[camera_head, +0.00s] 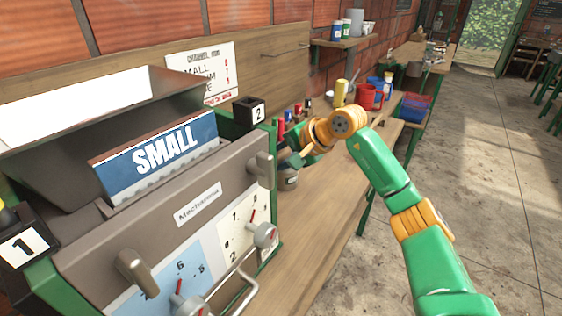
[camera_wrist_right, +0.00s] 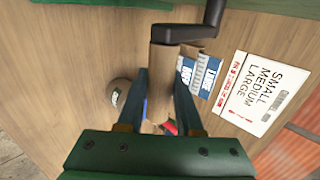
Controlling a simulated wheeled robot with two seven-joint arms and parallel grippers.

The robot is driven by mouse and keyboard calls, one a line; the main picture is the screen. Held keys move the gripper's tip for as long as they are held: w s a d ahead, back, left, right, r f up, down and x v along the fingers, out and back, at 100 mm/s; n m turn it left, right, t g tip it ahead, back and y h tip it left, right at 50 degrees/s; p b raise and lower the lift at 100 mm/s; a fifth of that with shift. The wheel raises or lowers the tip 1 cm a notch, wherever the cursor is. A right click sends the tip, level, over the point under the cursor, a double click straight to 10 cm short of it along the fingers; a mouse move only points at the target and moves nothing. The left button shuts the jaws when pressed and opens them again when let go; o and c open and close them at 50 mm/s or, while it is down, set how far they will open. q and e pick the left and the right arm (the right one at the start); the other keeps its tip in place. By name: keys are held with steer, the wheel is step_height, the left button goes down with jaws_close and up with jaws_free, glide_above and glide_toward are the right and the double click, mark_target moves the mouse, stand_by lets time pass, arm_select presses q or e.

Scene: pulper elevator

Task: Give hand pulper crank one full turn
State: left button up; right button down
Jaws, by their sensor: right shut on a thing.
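The hand pulper (camera_head: 150,220) is a grey and green machine with a hopper and a blue SMALL plate (camera_head: 160,158), filling the left of the head view. In the right wrist view the crank shows as a dark arm (camera_wrist_right: 212,22) with a light wooden handle (camera_wrist_right: 166,60). My right gripper (camera_wrist_right: 161,78) is shut on this handle, one finger on each side. In the head view my right arm reaches to the pulper's far right side, and the machine's edge hides the crank there. My left gripper is in neither view.
The pulper stands at a wooden bench (camera_head: 335,215) along a brick wall. A SMALL MEDIUM LARGE sign (camera_head: 203,72) hangs behind it. Red containers (camera_head: 368,97), a yellow bottle (camera_head: 341,93) and other items stand farther along. The concrete floor (camera_head: 490,170) at right is clear.

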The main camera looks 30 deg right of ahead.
steer(key=f+b, duration=0.1)
steer(key=f, duration=0.1)
steer(key=w+f+b, duration=0.1)
steer(key=f, duration=0.1)
steer(key=shift+a, duration=0.2)
steer(key=shift+w+a+f+b, duration=0.1)
steer(key=shift+w+f+b, duration=0.15)
steer(key=shift+f, duration=0.35)
steer(key=shift+w+a+f+b, duration=0.1)
steer(key=shift+w+f+b, duration=0.1)
steer(key=shift+f, duration=0.4)
